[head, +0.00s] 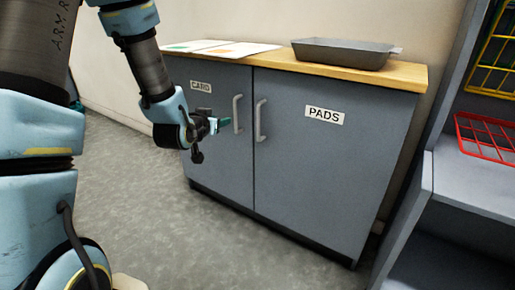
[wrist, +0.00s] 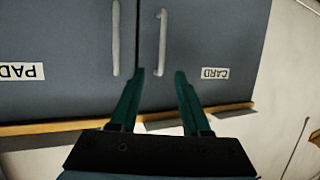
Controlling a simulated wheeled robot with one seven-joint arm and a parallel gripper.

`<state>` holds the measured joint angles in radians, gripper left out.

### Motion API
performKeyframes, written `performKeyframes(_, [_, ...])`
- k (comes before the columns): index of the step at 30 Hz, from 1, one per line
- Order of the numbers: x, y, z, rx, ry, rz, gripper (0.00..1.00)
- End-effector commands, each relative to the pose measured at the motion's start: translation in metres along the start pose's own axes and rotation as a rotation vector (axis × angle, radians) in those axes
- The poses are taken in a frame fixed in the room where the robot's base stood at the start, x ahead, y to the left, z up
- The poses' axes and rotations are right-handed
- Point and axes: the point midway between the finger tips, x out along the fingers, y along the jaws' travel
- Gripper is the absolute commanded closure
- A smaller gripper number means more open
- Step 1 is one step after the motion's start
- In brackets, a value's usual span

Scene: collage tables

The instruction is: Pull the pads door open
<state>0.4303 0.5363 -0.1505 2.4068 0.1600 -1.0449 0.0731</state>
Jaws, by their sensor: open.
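The grey pads door (head: 325,165) is the right door of the cabinet, with a white PADS label (head: 324,116). It looks shut. Its pale vertical bar handle (head: 260,120) is near the middle seam. In the wrist view the pads door (wrist: 60,100) is on the left, with its handle (wrist: 116,38). My gripper (head: 222,125) is open and empty in front of the left door, left of both handles in the head view. In the wrist view its green fingers (wrist: 159,74) point toward the left door's handle (wrist: 161,40), which shows between and beyond the tips.
The left door (head: 215,155), labelled CARD, looks shut. A dark tray (head: 343,54) and flat sheets (head: 220,48) lie on the wooden top (head: 400,75). A grey shelf unit with a red basket (head: 487,137) stands at the right. The floor (head: 190,245) before the cabinet is clear.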

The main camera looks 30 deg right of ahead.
Motion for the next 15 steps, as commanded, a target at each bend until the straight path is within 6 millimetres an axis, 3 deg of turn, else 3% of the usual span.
performKeyframes(1, [0.016,0.016,0.028,0.004,0.051,0.029,0.53])
performKeyframes(4, [0.03,0.039,0.04,0.005,0.151,0.071,0.53])
performKeyframes(9, [0.039,0.065,0.049,0.0,0.268,0.117,0.53])
performKeyframes(15, [0.045,0.074,0.047,-0.003,0.317,0.133,0.53])
